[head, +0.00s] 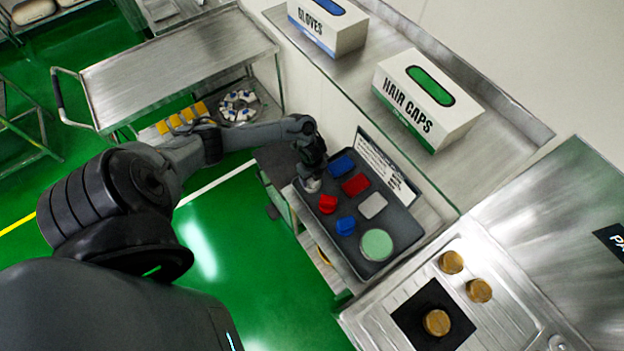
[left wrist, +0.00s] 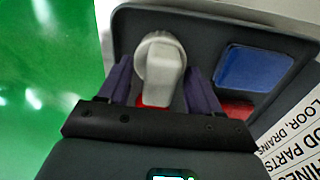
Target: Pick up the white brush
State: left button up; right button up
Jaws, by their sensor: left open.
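The white brush (left wrist: 162,55) has a rounded base and a raised grip, and sits at the end of the dark tray (left wrist: 205,28). In the head view the white brush (head: 311,185) shows only in part beneath my left gripper (head: 313,172). In the left wrist view the two dark fingers of my left gripper (left wrist: 158,80) are open, one on either side of the brush's grip. I cannot tell whether they touch it. My right gripper is not in view.
The tray also holds a red brush (head: 328,204), a blue brush (head: 346,226), a blue pad (head: 341,166), a red pad (head: 356,185), a pale pad (head: 373,206) and a green disc (head: 377,244). A sign (head: 385,165) stands behind. Open floor lies left.

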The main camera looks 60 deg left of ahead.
pick_arm(q)
jog(key=shift+f, duration=0.1)
jog(key=shift+c, duration=0.2)
jog(key=c, duration=1.1)
notch_tip(320, 180, up, 10)
jog(key=shift+r, duration=0.1)
jog(key=o, duration=0.6)
jog(key=c, duration=0.4)
